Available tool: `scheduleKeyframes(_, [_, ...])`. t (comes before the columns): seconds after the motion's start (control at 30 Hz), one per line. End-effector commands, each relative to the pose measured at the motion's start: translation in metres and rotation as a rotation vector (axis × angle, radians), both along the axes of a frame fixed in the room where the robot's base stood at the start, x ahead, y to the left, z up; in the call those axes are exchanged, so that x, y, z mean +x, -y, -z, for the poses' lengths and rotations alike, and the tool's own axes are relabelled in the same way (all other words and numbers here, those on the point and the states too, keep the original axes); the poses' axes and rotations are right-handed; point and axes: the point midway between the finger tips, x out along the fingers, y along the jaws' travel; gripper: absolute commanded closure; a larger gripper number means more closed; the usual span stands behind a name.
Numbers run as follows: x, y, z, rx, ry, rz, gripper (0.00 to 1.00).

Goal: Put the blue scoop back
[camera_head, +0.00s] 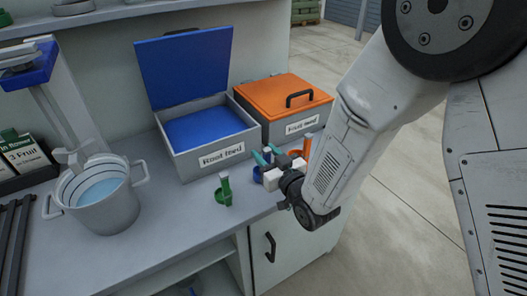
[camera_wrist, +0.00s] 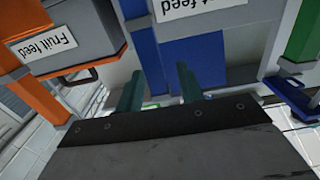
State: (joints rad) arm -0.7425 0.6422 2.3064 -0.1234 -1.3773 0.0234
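The blue scoop (camera_head: 258,176) is on the counter near its front right, partly hidden by my gripper. My gripper (camera_head: 266,156) is low over it, with its teal fingers apart. In the wrist view, the two fingers (camera_wrist: 158,85) also stand apart, and nothing is clearly held between them. I cannot tell whether a finger touches the scoop. A green scoop (camera_head: 224,190) stands handle up to the left. An orange scoop (camera_head: 307,146) is just behind my gripper to the right.
The grey Root feed bin (camera_head: 215,157) stands open with its blue lid (camera_head: 185,65) raised. The Fruit feed bin (camera_head: 290,127) has its orange lid (camera_head: 283,96) shut. A metal pot (camera_head: 108,210) holds liquid at left. The counter (camera_head: 165,235) is clear in front.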

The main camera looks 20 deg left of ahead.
Motion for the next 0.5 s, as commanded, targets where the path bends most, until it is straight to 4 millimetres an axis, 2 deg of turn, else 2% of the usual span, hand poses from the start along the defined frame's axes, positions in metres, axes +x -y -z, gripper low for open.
scheduleKeyframes(0.3, [-0.044, 0.053, 0.000, -0.002, -0.003, 0.002, 0.62])
scheduleKeyframes(0.5, [-0.062, 0.073, 0.000, 0.001, -0.001, 0.000, 0.62])
